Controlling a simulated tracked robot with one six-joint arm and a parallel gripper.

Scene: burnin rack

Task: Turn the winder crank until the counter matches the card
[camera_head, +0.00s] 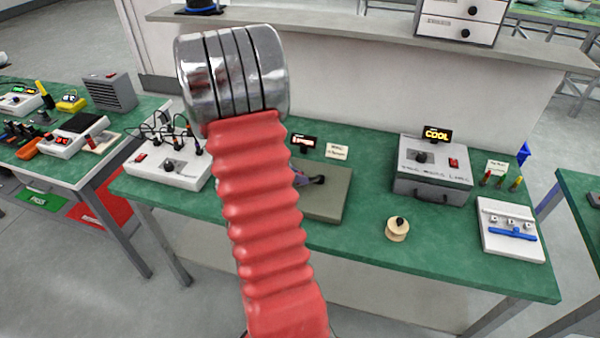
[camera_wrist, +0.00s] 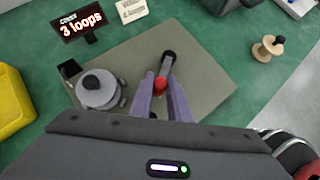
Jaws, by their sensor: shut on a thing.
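The winder's grey base plate (camera_wrist: 205,75) lies on the green bench, with a grey drum (camera_wrist: 98,92) on its left part. The counter (camera_wrist: 80,23) behind it reads "3 loops". The card (camera_wrist: 131,10) beside the counter reads "4 loops". My gripper (camera_wrist: 160,80) has its two purple fingers shut around the crank's red knob (camera_wrist: 160,85); a dark crank part (camera_wrist: 169,57) shows just beyond the fingertips. In the head view my red arm hides much of the winder; the base plate (camera_head: 328,207), counter (camera_head: 303,141) and card (camera_head: 337,152) still show.
A wooden spool (camera_head: 397,230) stands right of the winder. A grey box with a "COOL" display (camera_head: 432,165) and a white fixture (camera_head: 510,240) are farther right. A white unit with cables (camera_head: 170,168) stands at left. The bench front between winder and spool is clear.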

